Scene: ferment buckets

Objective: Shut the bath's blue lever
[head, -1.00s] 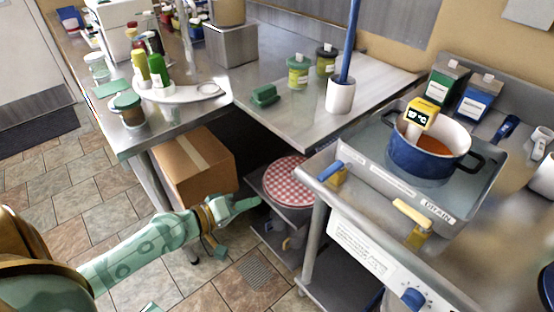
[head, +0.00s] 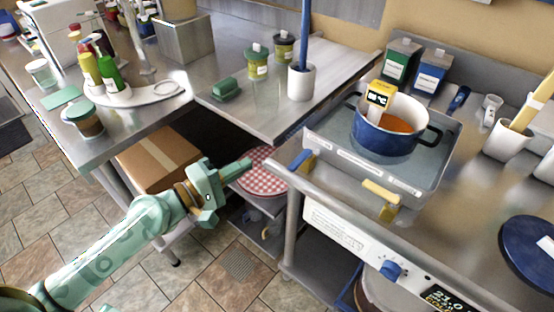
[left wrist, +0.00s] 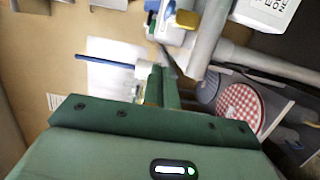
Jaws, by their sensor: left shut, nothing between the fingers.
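The metal bath (head: 345,163) holds a blue pot (head: 385,140) in its tray, right of centre in the head view. Its blue lever (head: 300,159) is on the bath's front left, at a slant, with a brass valve body below it. A yellow lever (head: 381,191) is further right on the same front. My left gripper (head: 246,165) is shut and empty, left of the blue lever with a visible gap. In the left wrist view its dark fingers (left wrist: 165,88) point away from the camera. My right gripper is out of view.
A steel table edge (head: 272,138) runs just above my left gripper. A box (head: 158,158) and a red-checked lid (head: 262,180) are below it. The bath's cart has a leg (head: 292,228) and a blue knob (head: 391,270). A white pot holds a blue-handled tool (head: 301,82).

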